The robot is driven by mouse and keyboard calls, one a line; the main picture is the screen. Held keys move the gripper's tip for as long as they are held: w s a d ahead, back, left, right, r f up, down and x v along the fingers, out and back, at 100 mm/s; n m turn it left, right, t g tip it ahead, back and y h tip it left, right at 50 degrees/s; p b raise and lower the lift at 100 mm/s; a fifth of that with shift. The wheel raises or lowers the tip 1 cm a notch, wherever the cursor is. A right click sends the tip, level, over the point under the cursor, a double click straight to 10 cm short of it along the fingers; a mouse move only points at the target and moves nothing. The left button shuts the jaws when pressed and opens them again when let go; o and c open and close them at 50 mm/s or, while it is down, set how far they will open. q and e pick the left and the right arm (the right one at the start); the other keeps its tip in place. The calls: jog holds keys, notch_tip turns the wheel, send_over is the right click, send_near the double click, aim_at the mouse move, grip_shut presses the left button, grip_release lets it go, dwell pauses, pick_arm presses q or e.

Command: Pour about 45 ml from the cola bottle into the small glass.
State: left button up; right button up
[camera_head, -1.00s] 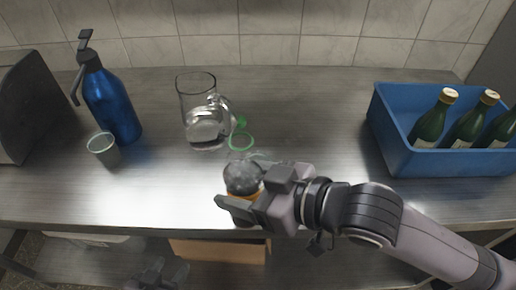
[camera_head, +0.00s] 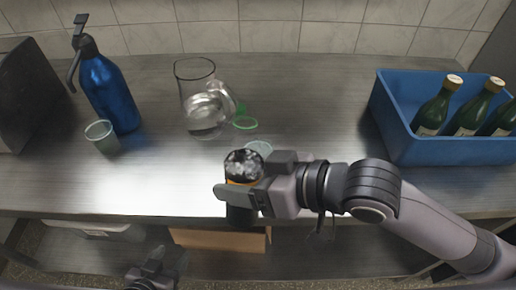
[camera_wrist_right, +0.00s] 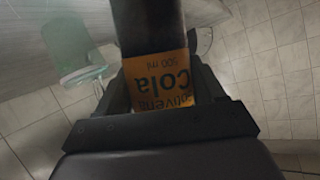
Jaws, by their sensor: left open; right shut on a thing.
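The cola bottle (camera_head: 243,165) is dark with an orange label and is held at the counter's front edge. Its label (camera_wrist_right: 160,82) reads Cola, upside down, in the right wrist view. My right gripper (camera_head: 238,193) is shut around it. I cannot tell its exact tilt. My left gripper (camera_head: 152,266) is open and empty, low in front of the counter.
A glass jug (camera_head: 203,100) stands behind, left of the green-rimmed glass. A grey-green cup (camera_head: 102,136) and blue siphon bottle (camera_head: 108,92) stand at the left. A blue crate (camera_head: 455,152) with green bottles is at the right. The counter between cup and jug is free.

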jog(key=shift+m+g, duration=0.3)
jog(key=m+g+b, duration=0.2)
jog(key=b, duration=0.1)
jog(key=shift+s+f+y, duration=0.1)
jog(key=shift+f+y, duration=0.3)
jog(key=shift+s+a+f+m+g+y+b, duration=0.15)
jog(key=shift+s+f+m+g+b, duration=0.25)
jog(key=shift+m+b, duration=0.25)
jog(key=shift+s+a+f+m+g+y+b, duration=0.15)
jog(key=shift+s+f+m+g+b, duration=0.1)
jog(key=shift+s+m+g+b, duration=0.25)
jog(key=shift+s+f+m+g+b, duration=0.2)
jog(key=shift+f+m+g+b, duration=0.3)
jog(key=shift+b, duration=0.4)
jog(key=shift+r+m, duration=0.25)
jog(key=shift+r, duration=0.1)
jog(key=shift+s+r+m+y, duration=0.2)
jog(key=shift+m+y, duration=0.1)
jog(key=shift+a+g, duration=0.1)
jog(key=shift+g, duration=0.2)
jog(key=shift+r+m+p, duration=0.2)
jog(key=shift+m+p, duration=0.1)
jog(key=shift+p, duration=0.15)
jog(key=shift+s+m+g+y+p, duration=0.1)
jog(key=shift+m+g+y+p, duration=0.3)
jog(key=shift+p, duration=0.2)
